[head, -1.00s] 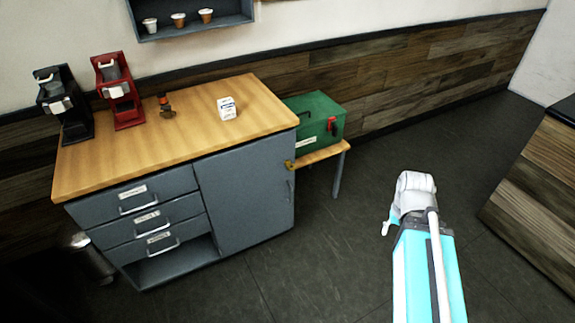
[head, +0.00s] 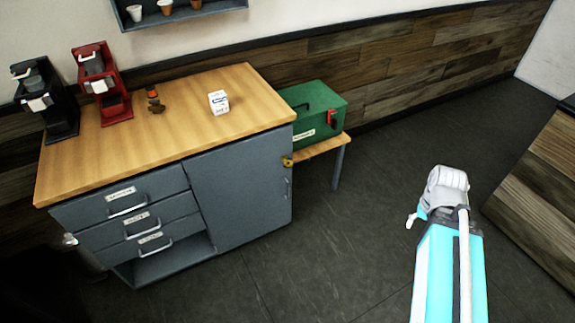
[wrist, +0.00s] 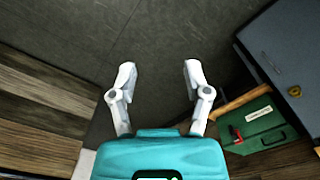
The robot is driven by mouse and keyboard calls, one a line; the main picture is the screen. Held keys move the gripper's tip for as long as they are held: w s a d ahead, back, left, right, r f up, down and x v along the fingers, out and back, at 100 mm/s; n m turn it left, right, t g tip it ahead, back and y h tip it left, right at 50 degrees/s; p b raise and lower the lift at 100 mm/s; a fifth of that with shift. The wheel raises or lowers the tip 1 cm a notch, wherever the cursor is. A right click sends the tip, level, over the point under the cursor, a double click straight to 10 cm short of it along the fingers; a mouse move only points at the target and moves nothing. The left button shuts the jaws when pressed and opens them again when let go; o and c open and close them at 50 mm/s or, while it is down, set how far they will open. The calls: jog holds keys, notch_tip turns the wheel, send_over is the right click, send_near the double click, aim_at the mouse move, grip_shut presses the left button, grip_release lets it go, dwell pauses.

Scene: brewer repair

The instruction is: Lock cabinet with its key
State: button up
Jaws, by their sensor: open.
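The grey cabinet (head: 240,190) stands under the wooden worktop, with its door flat in line with the front. A small yellow-brass piece (head: 287,162) sits at the door's upper right edge. In the wrist view it shows as a brass lock-like piece (wrist: 295,91) on the grey face. I cannot tell whether a key is in it. My gripper (wrist: 157,75) is open and empty over bare floor, apart from the cabinet. In the head view my arm is to the right of the cabinet, and the fingers are hidden.
A green toolbox (head: 312,118) with a red latch sits on a low wooden stand (head: 322,145) right of the cabinet. Black (head: 47,100) and red (head: 102,85) brewers and a small white box (head: 218,102) stand on the worktop. A wood-panelled counter (head: 540,180) is at right. Floor between is clear.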

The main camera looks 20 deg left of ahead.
jog(key=shift+o, duration=1)
jog(key=shift+f, duration=0.1)
jog(key=shift+o, duration=0.4)
jog(key=shift+w+a+f+b, duration=0.15)
jog(key=shift+a+f+b, duration=0.05)
jog(key=shift+a+b, duration=0.1)
jog(key=w+a+f+m+t+y+b, duration=0.2)
jog(key=w+a+f+m+y+b, duration=0.3)
jog(key=a+b, duration=0.7)
jog(key=w+a+f+m+t+y+b, duration=0.2)
jog(key=w+a+f+m+y+b, duration=0.4)
jog(key=w+a+f+m+b, duration=0.4)
jog(key=w+a+f+m+t+y+b, duration=0.3)
jog(key=w+a+f+m+y+b, duration=0.2)
jog(key=w+a+b, duration=0.5)
jog(key=a+f+m+b, duration=0.2)
jog(key=a+b, duration=0.3)
jog(key=b, duration=0.5)
jog(key=shift+f+m+y, duration=0.3)
jog(key=shift+f, duration=0.55)
jog(key=shift+w, duration=0.1)
